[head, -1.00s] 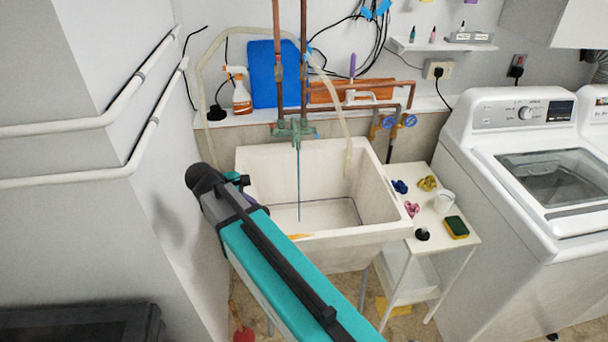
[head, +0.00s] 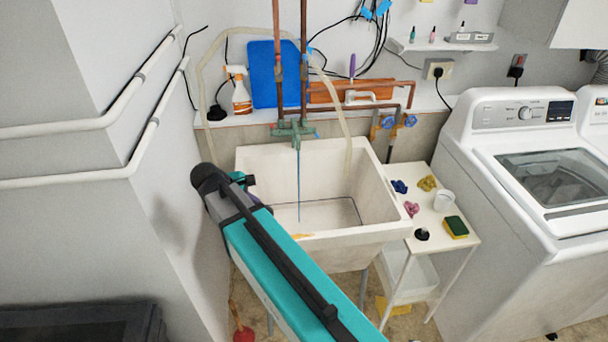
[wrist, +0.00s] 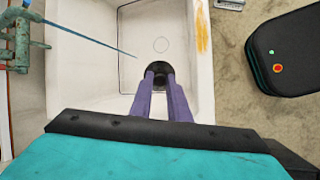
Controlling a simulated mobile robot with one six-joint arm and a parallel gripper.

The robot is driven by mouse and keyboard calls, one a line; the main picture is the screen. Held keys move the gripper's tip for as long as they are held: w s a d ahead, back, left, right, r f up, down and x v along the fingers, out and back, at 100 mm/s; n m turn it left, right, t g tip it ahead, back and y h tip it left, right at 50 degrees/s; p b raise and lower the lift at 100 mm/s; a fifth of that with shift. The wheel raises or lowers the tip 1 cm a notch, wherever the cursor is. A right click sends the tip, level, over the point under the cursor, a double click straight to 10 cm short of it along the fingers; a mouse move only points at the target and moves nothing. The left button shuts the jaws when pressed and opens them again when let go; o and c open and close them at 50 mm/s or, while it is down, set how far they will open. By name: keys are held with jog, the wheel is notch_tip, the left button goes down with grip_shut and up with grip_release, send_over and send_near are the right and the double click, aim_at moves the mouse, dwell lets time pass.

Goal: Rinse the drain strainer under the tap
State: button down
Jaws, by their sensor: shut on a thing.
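My gripper (wrist: 160,80) has its two purple fingers shut on a dark round piece, the drain strainer (wrist: 158,66), over the sink basin. The fingers partly cover it. The green tap (head: 295,131) is on the wall behind the white sink (head: 378,218); it also shows in the wrist view (wrist: 22,42). A thin blue stream of water (head: 299,185) runs from it into the basin. In the wrist view the stream (wrist: 95,43) ends just left of the strainer, apart from it in the picture. In the head view my arm and the sink wall hide the strainer.
A pale hose (head: 349,150) hangs into the sink's back right. A washing machine (head: 530,200) stands at right. A wall (head: 185,240) is close on the left.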

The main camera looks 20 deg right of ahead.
jog(key=shift+w+a, duration=0.15)
jog(key=shift+a, duration=0.45)
jog(key=shift+d, duration=0.2)
dwell(0.6)
jog(key=shift+d+p, duration=0.3)
jog(key=shift+p, duration=0.05)
jog(key=shift+d, duration=0.1)
jog(key=shift+a, duration=0.6)
dwell(0.5)
jog(key=shift+d+p, duration=0.35)
jog(key=shift+d, duration=0.25)
dwell(0.5)
jog(key=shift+a, duration=0.6)
dwell(0.5)
dwell(0.5)
jog(key=s+a, duration=0.1)
jog(key=s, duration=0.7)
jog(key=shift+a+p, duration=0.3)
jog(key=shift+p, duration=0.15)
dwell(0.4)
